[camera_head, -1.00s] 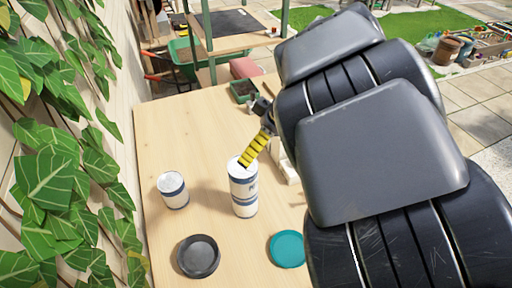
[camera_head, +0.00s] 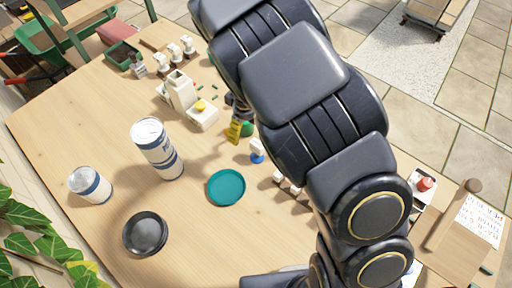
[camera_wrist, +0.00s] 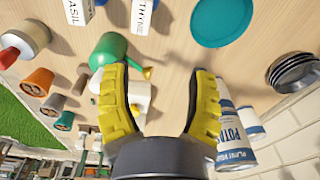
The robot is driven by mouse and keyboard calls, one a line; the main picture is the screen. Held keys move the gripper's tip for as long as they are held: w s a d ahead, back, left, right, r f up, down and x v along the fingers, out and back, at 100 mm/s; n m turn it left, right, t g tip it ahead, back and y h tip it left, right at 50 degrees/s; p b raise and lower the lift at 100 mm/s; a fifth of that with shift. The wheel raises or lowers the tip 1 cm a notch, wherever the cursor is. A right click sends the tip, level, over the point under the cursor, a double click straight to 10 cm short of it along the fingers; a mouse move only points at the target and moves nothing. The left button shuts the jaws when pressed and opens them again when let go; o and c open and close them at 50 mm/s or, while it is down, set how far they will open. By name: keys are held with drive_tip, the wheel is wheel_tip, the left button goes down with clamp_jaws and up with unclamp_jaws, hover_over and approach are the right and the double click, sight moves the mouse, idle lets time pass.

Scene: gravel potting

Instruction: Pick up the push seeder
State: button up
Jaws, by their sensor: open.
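I cannot tell for certain which thing is the push seeder. A white piece with a yellow knob (camera_head: 203,117) stands beside a taller white container (camera_head: 181,90) at mid-table in the head view. A small blue-and-white item (camera_head: 257,152) stands near the arm. My gripper (camera_head: 233,130) is above the table, its yellow fingers partly hidden by the arm. In the wrist view the gripper (camera_wrist: 160,88) is open, fingers wide apart. Nothing is held.
Several small white items with brown tops (camera_head: 172,54) stand at the back. Bare table lies at left.

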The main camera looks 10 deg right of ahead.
sight(257, 149)
drive_tip(key=shift+m+h, duration=0.4)
drive_tip(key=shift+m, duration=0.1)
drive_tip(key=d+f, duration=0.2)
drive_tip(key=s+d+f, duration=0.1)
drive_tip(key=f, duration=0.1)
drive_tip(key=shift+s+d+f, duration=0.1)
drive_tip(key=shift+d+f, duration=0.15)
drive_tip(key=shift+d, duration=0.1)
drive_tip(key=shift+w+a+f, duration=0.1)
drive_tip(key=shift+w+f, duration=0.15)
drive_tip(key=shift+f, duration=0.75)
drive_tip(key=shift+w+f, duration=0.25)
drive_tip(key=shift+f, duration=0.8)
drive_tip(key=shift+w+a+f, duration=0.1)
drive_tip(key=shift+w+f, duration=0.15)
drive_tip(key=shift+f, duration=0.75)
clamp_jaws()
